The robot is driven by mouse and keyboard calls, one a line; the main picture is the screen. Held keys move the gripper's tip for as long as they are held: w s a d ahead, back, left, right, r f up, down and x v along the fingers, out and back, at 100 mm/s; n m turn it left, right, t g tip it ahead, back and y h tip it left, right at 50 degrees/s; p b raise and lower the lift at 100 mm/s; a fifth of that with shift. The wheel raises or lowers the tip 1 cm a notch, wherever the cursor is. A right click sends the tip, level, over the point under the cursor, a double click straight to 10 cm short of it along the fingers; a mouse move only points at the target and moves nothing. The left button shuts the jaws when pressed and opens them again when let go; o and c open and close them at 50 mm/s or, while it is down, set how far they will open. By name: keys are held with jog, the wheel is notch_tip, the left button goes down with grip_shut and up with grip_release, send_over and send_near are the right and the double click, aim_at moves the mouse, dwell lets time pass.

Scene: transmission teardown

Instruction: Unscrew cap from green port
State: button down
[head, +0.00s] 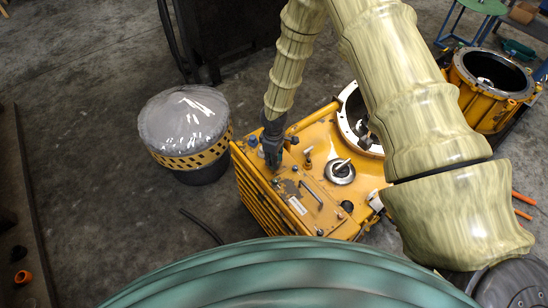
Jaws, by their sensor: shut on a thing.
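The yellow transmission housing (322,135) stands on the floor in the middle of the head view. My gripper (273,163) points down at the left part of its top. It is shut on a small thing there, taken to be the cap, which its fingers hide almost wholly. The green port is not seen; no green shows around the fingertips. I cannot tell whether the cap is still seated or lifted.
A metal handle (311,193), a round fitting with a lever (340,171) and small knobs stand near my gripper. A wrapped drum (186,128) stands left of the housing. A second yellow housing (489,86) is at the right. Bare floor lies at left.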

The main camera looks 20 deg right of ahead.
jog(key=shift+r+n+p, duration=0.15)
jog(key=shift+n+p, duration=0.35)
jog(key=shift+n, duration=1.7)
jog(key=shift+p, duration=0.4)
jog(key=shift+n+p, duration=0.5)
jog(key=shift+n, duration=0.5)
jog(key=n+p, duration=0.1)
jog(key=n, duration=0.2)
jog(key=shift+n+p, duration=0.6)
jog(key=shift+n, duration=0.5)
jog(key=n+p, duration=0.1)
jog(key=n, duration=0.2)
